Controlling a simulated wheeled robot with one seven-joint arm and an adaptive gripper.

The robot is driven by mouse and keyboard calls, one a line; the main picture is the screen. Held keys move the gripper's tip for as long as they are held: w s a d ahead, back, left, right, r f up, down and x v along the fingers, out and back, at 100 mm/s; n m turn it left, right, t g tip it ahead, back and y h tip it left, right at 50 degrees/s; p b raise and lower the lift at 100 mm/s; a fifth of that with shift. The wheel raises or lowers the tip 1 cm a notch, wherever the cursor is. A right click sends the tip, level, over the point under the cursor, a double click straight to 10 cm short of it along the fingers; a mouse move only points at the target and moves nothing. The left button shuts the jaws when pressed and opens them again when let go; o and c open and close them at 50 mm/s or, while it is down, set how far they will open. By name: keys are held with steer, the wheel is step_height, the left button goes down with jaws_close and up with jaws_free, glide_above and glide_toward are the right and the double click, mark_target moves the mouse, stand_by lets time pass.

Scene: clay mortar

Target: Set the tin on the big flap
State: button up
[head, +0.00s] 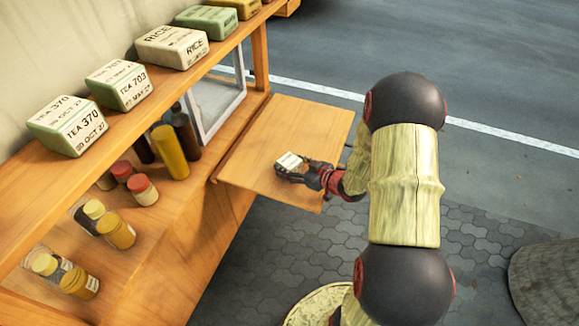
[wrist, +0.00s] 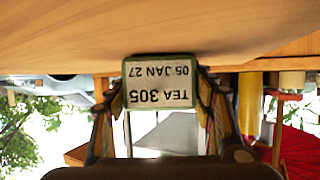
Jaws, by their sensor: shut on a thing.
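The tin (wrist: 160,82) is a small green-edged block with a white label reading TEA 305, 05 JAN 27, upside down in the wrist view. In the head view the tin (head: 289,161) is a small pale block over the big flap (head: 300,118), a flat wooden board jutting from the stall's side. My gripper (head: 300,172) is shut on the tin, and its fingers stand on both sides of it in the wrist view. The tin is at or just above the flap's surface; I cannot tell whether it touches.
An upper shelf (head: 60,172) holds several tins marked TEA and RICE. A lower shelf (head: 165,215) holds several jars and cylinders. A white-framed pane (head: 220,105) stands beside the flap. The flap around the tin is clear. Grey paving (head: 300,235) lies below.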

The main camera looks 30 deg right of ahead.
steer(key=shift+f, duration=0.15)
steer(key=o, duration=1.3)
steer(key=shift+c, duration=0.2)
